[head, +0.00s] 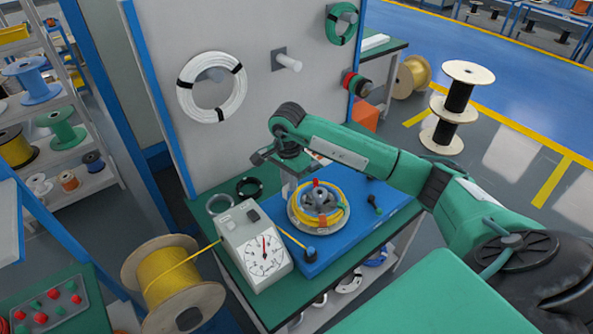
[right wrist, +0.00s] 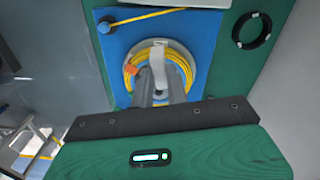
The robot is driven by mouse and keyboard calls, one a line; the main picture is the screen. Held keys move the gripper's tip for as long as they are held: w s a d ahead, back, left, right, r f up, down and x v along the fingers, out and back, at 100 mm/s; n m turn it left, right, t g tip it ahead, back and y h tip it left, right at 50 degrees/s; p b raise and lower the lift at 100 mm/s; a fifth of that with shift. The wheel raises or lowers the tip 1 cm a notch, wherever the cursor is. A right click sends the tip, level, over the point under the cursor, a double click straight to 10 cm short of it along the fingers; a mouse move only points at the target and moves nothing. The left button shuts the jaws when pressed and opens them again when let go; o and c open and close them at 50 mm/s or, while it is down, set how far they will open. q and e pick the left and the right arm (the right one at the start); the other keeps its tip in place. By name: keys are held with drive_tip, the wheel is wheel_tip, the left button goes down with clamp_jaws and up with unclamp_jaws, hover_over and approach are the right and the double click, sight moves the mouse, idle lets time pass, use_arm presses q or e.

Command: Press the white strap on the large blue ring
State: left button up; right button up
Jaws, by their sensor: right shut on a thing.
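A coil of yellow cable (head: 334,219) lies on a round grey winder on a blue plate (head: 384,192). The ring of cable here looks yellow, not blue. In the right wrist view, the yellow coil (right wrist: 187,66) has a white strap-like strip (right wrist: 182,90) across it beside my fingers. My right gripper (head: 286,190) reaches down at the back left edge of the coil. Its fingers (right wrist: 155,75) are close together over the coil and shut on what looks like the white strip; their tips are partly hidden. My left gripper is out of view.
A white gauge box (head: 254,246) stands left of the coil, and a large yellow cable spool (head: 172,278) left of it. A white cable coil (head: 211,87) hangs on the panel behind. A small black ring (head: 249,187) lies on the green bench.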

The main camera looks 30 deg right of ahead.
drive_tip(key=d+m, duration=0.2)
drive_tip(key=d, duration=0.1)
drive_tip(key=b, duration=0.3)
hover_over(299, 208)
drive_tip(key=shift+m, duration=0.4)
drive_tip(key=shift+f, duration=4.55)
drive_tip(key=shift+f+b, duration=0.15)
drive_tip(key=shift+b, duration=0.2)
drive_tip(key=shift+f+b, duration=1.1)
drive_tip(key=shift+f, duration=0.2)
drive_tip(key=shift+a, duration=0.1)
drive_tip(key=shift+f+b, duration=0.55)
drive_tip(key=shift+b, duration=0.25)
